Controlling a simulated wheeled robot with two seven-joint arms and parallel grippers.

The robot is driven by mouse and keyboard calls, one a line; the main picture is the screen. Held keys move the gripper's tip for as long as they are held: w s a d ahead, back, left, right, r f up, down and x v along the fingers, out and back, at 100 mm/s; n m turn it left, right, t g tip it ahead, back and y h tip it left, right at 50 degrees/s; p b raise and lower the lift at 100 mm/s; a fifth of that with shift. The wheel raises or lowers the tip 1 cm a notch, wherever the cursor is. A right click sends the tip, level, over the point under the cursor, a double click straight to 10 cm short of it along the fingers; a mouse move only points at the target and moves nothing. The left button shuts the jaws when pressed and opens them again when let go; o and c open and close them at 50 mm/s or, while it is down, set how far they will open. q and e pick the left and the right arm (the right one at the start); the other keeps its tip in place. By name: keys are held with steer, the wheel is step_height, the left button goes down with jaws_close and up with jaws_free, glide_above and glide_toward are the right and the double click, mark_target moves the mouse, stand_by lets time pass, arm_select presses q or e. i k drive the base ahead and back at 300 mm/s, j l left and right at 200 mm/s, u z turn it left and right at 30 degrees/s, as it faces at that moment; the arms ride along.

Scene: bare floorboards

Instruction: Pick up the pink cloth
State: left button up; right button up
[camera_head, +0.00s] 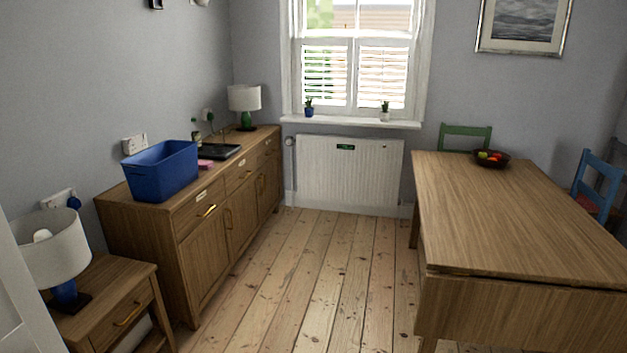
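A small pink cloth (205,164) lies on top of the wooden sideboard (186,212) along the left wall. It sits just right of a blue bin (161,171) and in front of a dark tray-like object (220,152). It is small in the view, and its folds cannot be made out. Neither of my grippers shows in the head view.
A side table (108,288) with a lamp (54,246) stands at the near left. A wooden table (525,215) with a fruit bowl (491,158) fills the right. Bare floorboards (316,262) lie open between table and sideboard. A radiator (348,172) is under the window.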

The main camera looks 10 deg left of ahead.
mark_target(204, 166)
steer(key=i+u, duration=0.15)
steer(key=i, duration=0.3)
steer(key=i+l+u, duration=0.2)
steer(key=i, duration=0.3)
steer(key=i+l+u, duration=0.15)
steer(key=i, duration=0.3)
steer(key=i+l+u, duration=0.25)
steer(key=i+u, duration=0.15)
steer(key=i+l+u, duration=0.45)
steer(key=i, duration=0.75)
steer(key=i+l, duration=0.25)
steer(key=i+l+u, duration=0.1)
steer(key=i+l, duration=0.15)
steer(key=l, duration=0.2)
steer(key=i+l, duration=0.25)
steer(key=l, duration=0.15)
steer(key=i+l+u, duration=0.15)
steer(key=l, duration=0.2)
steer(key=i+l, duration=0.1)
steer(key=l, duration=0.35)
steer(key=i+l, duration=0.1)
steer(key=l, duration=0.35)
steer(key=l+u, duration=0.1)
steer(key=l, duration=0.4)
steer(key=i, duration=0.05)
